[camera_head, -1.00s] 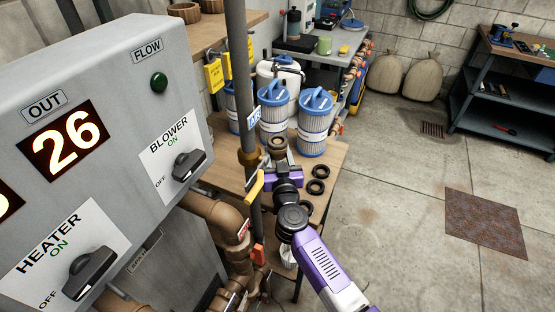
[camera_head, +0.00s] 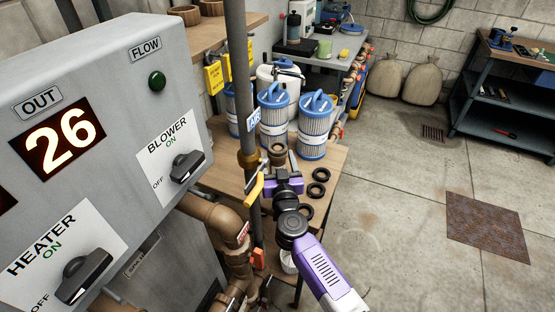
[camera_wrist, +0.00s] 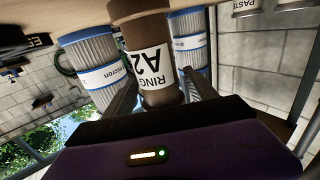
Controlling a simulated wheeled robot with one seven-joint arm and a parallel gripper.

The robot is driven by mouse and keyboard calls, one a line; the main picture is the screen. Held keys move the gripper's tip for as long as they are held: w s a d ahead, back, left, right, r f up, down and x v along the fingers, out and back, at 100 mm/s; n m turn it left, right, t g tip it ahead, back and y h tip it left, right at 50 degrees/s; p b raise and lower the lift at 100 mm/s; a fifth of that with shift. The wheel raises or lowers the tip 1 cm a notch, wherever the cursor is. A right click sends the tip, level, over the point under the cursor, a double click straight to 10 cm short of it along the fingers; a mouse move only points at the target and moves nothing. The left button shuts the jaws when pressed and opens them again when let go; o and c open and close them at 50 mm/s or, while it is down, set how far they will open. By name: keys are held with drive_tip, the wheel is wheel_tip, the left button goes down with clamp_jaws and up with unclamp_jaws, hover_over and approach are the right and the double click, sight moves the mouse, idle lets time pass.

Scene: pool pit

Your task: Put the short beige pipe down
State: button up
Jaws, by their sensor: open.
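The short beige pipe (camera_head: 277,152) stands upright on the wooden bench (camera_head: 326,160), in front of the blue-capped filters. In the upside-down wrist view the pipe (camera_wrist: 150,50) shows brown with a wide collar and a white "RING A2" label; its collar end is at the bench top. My gripper (camera_head: 280,170) is just on the near side of the pipe. In the wrist view my gripper (camera_wrist: 160,82) is open, with one finger on each side of the pipe and gaps between. My wrist hides part of the bench.
Blue-capped filter cartridges (camera_head: 315,127) stand close behind the pipe. Black rings (camera_head: 318,182) lie on the bench to the right. A vertical grey pipe (camera_head: 238,80) and the control box (camera_head: 100,150) stand to the left. The floor at right is clear around a rusty plate (camera_head: 487,228).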

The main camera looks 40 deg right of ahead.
drive_tip(key=p+v, duration=0.1)
drive_tip(key=v, duration=1.1)
drive_tip(key=shift+s+a, duration=0.2)
drive_tip(key=shift+s, duration=0.1)
drive_tip(key=s+a+r+n+y, duration=0.2)
drive_tip(key=s+a, duration=0.3)
drive_tip(key=s, duration=0.5)
drive_tip(key=s+a+r+n+y, duration=0.3)
drive_tip(key=s+a+y, duration=0.2)
drive_tip(key=s, duration=0.5)
drive_tip(key=s+a+r+n+y, duration=0.2)
drive_tip(key=s+a+r+y, duration=0.1)
drive_tip(key=s+a, duration=0.4)
drive_tip(key=s+y, duration=0.1)
drive_tip(key=s, duration=0.2)
drive_tip(key=shift+n+t, duration=0.3)
drive_tip(key=shift+a, duration=0.15)
drive_tip(key=shift+f+b, duration=0.95)
drive_tip(key=shift+b, duration=0.05)
